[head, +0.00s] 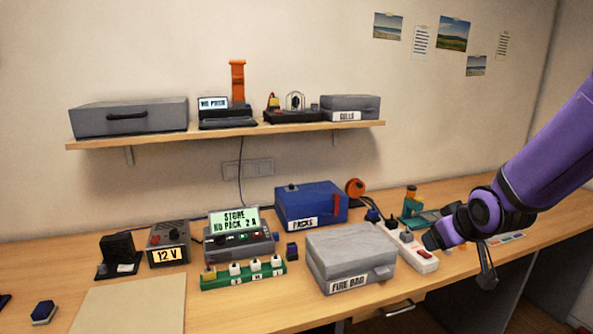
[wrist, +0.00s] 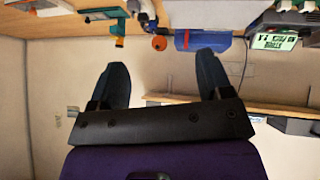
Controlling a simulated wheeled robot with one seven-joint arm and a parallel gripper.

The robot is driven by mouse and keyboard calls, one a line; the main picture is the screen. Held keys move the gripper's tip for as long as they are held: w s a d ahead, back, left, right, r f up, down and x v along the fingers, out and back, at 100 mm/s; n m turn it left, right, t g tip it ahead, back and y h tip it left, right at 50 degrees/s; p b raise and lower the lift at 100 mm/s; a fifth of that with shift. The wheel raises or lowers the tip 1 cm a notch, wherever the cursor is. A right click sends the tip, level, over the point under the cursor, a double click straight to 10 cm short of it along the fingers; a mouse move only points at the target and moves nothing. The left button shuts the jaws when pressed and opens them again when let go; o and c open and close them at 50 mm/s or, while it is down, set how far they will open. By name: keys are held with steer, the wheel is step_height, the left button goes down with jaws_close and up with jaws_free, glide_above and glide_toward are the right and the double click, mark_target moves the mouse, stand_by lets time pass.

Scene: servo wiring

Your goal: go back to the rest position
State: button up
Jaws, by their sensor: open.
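My gripper (head: 433,240) is at the right of the head view, at the end of my purple arm. In that view it overlaps the right end of the white power strip (head: 424,262); I cannot tell whether it touches it. In the wrist view my gripper (wrist: 160,68) shows two dark blue fingers spread wide apart. Nothing is between them. The wrist picture shows the room upside down, with the wall and shelf beyond the fingers.
The bench carries a grey FIRE BAG box (head: 350,258), a blue PACKS box (head: 308,207), a charger (head: 240,247) reading "STORE NO PACK 2 A", and a 12 V supply (head: 168,245). A wall shelf (head: 225,133) holds grey cases. The front left mat (head: 130,308) is bare.

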steer(key=s+r+m+g, duration=0.1)
steer(key=s+r, duration=0.6)
steer(key=s, duration=0.4)
steer(key=s+a+r+m+g, duration=0.1)
steer(key=s+r+m+g, duration=0.1)
steer(key=s+r, duration=0.6)
steer(key=s, duration=0.4)
